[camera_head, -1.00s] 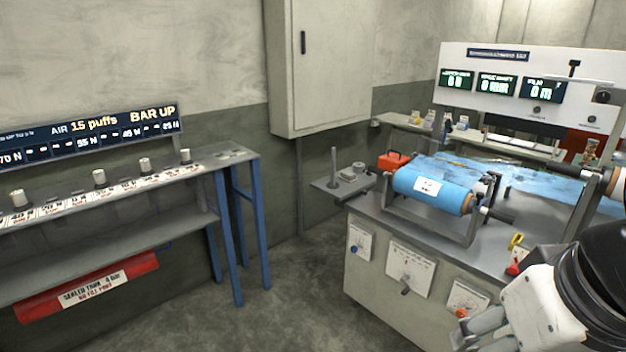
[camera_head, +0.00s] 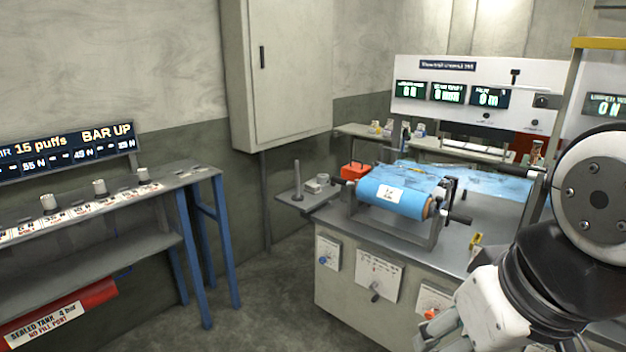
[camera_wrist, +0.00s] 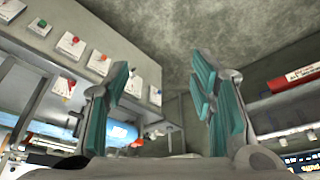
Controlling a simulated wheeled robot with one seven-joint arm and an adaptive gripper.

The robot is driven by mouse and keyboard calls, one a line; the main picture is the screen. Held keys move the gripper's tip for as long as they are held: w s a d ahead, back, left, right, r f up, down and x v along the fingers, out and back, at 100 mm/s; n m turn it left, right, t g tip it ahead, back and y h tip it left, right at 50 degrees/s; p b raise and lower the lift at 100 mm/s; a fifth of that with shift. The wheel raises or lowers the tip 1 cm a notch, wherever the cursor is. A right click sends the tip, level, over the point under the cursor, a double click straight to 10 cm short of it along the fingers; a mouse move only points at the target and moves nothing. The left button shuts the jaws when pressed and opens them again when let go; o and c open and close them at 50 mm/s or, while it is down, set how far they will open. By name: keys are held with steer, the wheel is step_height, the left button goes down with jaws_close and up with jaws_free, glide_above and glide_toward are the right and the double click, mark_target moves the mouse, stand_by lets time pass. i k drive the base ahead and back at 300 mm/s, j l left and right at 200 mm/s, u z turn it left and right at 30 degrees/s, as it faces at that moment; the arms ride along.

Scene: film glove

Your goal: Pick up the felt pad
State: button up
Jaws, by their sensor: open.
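I cannot pick out the felt pad for certain in either view. A small pale block (camera_head: 317,184) lies on the little side shelf (camera_head: 290,201) left of the blue roll, but it is too small to tell what it is. My gripper (camera_wrist: 160,72) is open in the wrist view, its two teal-padded fingers apart with nothing between them. In the head view my arm is at the lower right, in front of the machine bench, and the fingers are only partly in view at the bottom edge.
A metal machine bench (camera_head: 345,293) carries a blue film roll (camera_head: 396,193) in a cradle. An orange-red box (camera_head: 353,170) sits behind the roll. A blue-legged rack bench (camera_head: 196,172) stands at left. Grey floor (camera_head: 270,310) lies clear between the benches. A wall cabinet (camera_head: 283,75) hangs above.

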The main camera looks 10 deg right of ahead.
mark_target(310, 186)
steer(key=i+j+z, duration=0.1)
steer(key=i, duration=0.45)
steer(key=i+j, duration=0.3)
steer(key=i, duration=0.2)
steer(key=i+j+z, duration=0.15)
steer(key=i, duration=0.4)
steer(key=i+j, duration=0.35)
steer(key=i, duration=0.2)
steer(key=i+j+z, duration=0.15)
steer(key=i+j, duration=0.15)
steer(key=i, duration=0.2)
steer(key=i+j, duration=0.35)
steer(key=i, duration=0.15)
steer(key=l+z, duration=0.05)
